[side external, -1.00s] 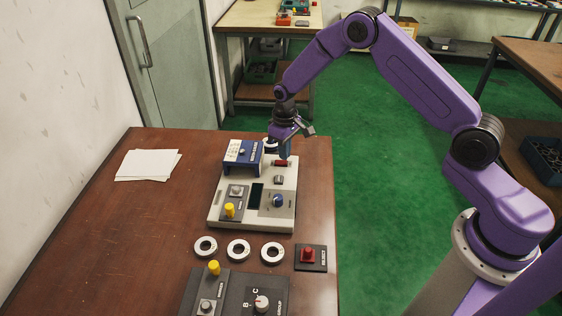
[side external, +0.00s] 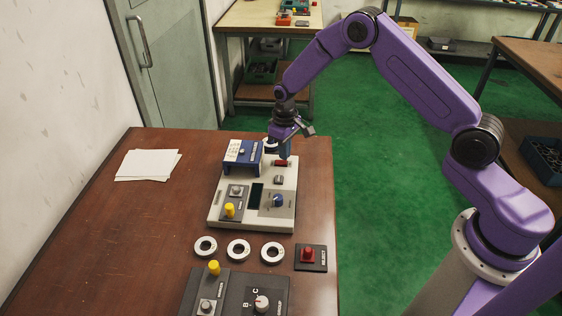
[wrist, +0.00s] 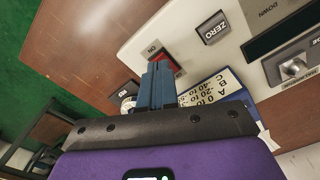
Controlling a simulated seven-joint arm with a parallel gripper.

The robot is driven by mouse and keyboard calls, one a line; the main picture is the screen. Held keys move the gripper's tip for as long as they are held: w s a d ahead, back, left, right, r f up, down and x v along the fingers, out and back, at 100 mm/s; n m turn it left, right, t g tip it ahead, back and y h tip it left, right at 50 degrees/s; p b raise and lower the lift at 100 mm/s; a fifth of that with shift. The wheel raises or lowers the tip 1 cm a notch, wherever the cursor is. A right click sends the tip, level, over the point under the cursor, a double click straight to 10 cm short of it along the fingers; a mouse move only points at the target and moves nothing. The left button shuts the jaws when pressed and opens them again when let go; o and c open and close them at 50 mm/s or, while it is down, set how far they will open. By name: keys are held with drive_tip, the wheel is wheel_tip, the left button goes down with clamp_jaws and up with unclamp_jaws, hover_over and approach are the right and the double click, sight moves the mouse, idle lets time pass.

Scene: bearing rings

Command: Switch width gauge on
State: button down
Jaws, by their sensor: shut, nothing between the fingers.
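My gripper (side external: 284,156) is shut and empty, pointing down at the switch. In the wrist view the blue fingertips (wrist: 160,68) are together right by the switch; I cannot tell whether they touch it. The display shows no readable figures.
A ZERO button (wrist: 212,28) is near the switch. Three rings (side external: 238,249), a red REJECT button (side external: 308,255) and a dark panel (side external: 238,293) lie in front.

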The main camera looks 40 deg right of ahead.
sight(285, 162)
drive_tip(key=shift+f, duration=0.95)
idle(1.1)
drive_tip(key=shift+r, duration=3.45)
